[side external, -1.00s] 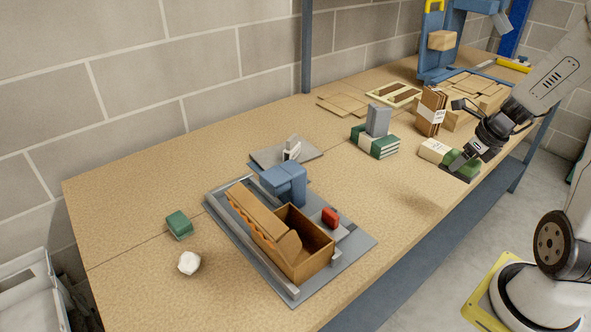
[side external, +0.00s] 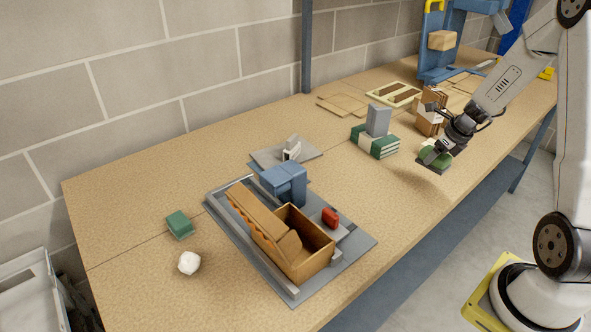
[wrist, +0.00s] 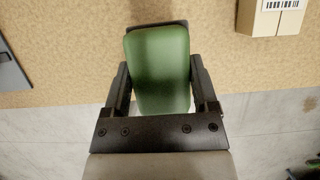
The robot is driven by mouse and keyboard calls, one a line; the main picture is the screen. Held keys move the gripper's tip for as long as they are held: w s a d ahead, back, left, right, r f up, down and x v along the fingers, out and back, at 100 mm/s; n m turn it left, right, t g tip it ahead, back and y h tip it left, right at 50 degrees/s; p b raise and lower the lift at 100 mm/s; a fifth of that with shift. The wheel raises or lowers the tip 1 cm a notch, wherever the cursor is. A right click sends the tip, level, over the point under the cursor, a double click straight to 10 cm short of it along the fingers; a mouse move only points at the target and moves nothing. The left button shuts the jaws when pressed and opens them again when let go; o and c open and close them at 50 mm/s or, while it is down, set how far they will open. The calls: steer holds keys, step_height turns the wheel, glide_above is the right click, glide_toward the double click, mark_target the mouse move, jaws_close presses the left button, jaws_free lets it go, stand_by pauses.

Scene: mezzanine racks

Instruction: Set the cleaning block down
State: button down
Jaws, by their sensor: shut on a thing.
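My gripper (side external: 437,154) is shut on a green block with rounded corners (side external: 435,160), which I take to be the cleaning block. In the wrist view the block (wrist: 160,70) sits between the two fingers of my gripper (wrist: 161,85). It appears to be held above the front part of the wooden bench (side external: 390,215), with a darker patch on the surface below it. Its underside is hidden in both views.
A green-and-white stack with a grey block (side external: 376,138) stands left of my gripper. Brown cartons (side external: 428,122) are behind it. A brown box on a grey fixture (side external: 308,262), a smaller green block (side external: 179,224) and a white lump (side external: 189,263) lie further left. Bench between is clear.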

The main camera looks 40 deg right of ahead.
steer(key=shift+w+d+f, duration=0.4)
steer(key=shift+w+f, duration=0.2)
steer(key=shift+f, duration=0.25)
steer(key=shift+w+d+f, duration=0.35)
steer(key=shift+w+f, duration=0.25)
steer(key=shift+f, duration=0.25)
steer(key=shift+w+d+f, duration=0.15)
steer(key=shift+w+f, duration=0.1)
steer(key=shift+f, duration=1.55)
jaws_free()
steer(key=shift+f, duration=0.1)
steer(key=shift+v, duration=6.1)
